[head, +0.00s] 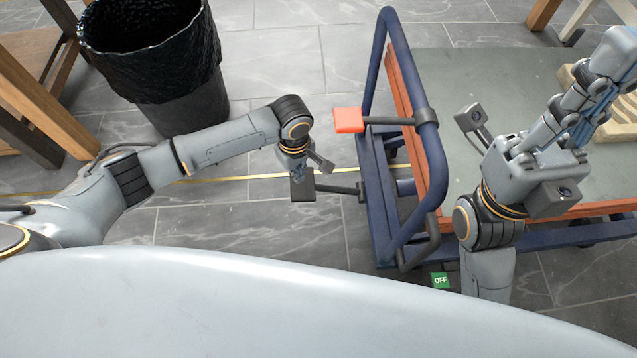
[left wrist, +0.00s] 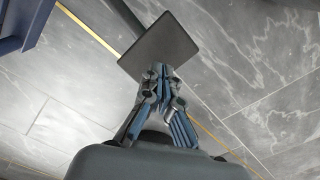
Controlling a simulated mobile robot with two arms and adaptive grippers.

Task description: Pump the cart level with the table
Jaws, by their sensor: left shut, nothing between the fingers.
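The cart (head: 450,75) has a blue frame, orange-red sides, a grey-green top and a blue push handle (head: 395,30). A flat black pedal (head: 302,188) sticks out on a rod from the cart's left end; it shows in the left wrist view (left wrist: 158,42) too. Above it a red pedal (head: 348,120) sits on another dark rod. My left gripper (head: 296,172) points down at the black pedal, shut and empty; in the left wrist view its fingertips (left wrist: 160,70) overlap the pedal's near edge. I cannot tell if they touch. My right gripper (head: 612,55) is over the cart; its fingers' opening is unclear.
A pale carved slab (head: 618,125) lies on the cart at the right. A green OFF label (head: 440,281) shows by the cart's near end. A black bin (head: 150,60) and wooden legs (head: 35,100) stand at the left. Tiled floor (head: 270,225) around the pedal is clear.

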